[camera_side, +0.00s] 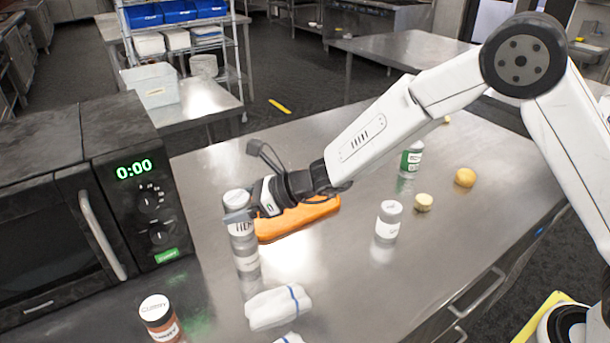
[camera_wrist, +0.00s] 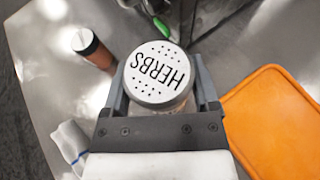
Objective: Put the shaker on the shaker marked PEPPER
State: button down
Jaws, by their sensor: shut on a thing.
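My gripper (camera_side: 242,214) is shut on a shaker (camera_side: 238,200) and holds it upright to the right of the microwave. In the wrist view the held shaker's white perforated lid (camera_wrist: 158,72) reads HERBS and sits between the two fingers. Directly below the held shaker in the side view is a grey, jar-like shape (camera_side: 248,264); I cannot tell whether it is another shaker or a reflection in the steel. I cannot read PEPPER on any shaker.
A curry shaker (camera_side: 160,318) stands at front left, also in the wrist view (camera_wrist: 92,50). An orange board (camera_side: 300,219) lies behind my gripper. A folded cloth (camera_side: 278,306) is in front. A green-labelled shaker (camera_side: 411,160) and yellow foods (camera_side: 465,177) stand right. The microwave (camera_side: 90,200) bounds the left.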

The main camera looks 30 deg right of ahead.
jog(key=shift+f, duration=0.45)
jog(key=shift+f, duration=0.1)
grip_release()
jog(key=shift+d, duration=0.1)
jog(key=v, duration=1.2)
jog(key=shift+s, duration=0.1)
dwell(0.5)
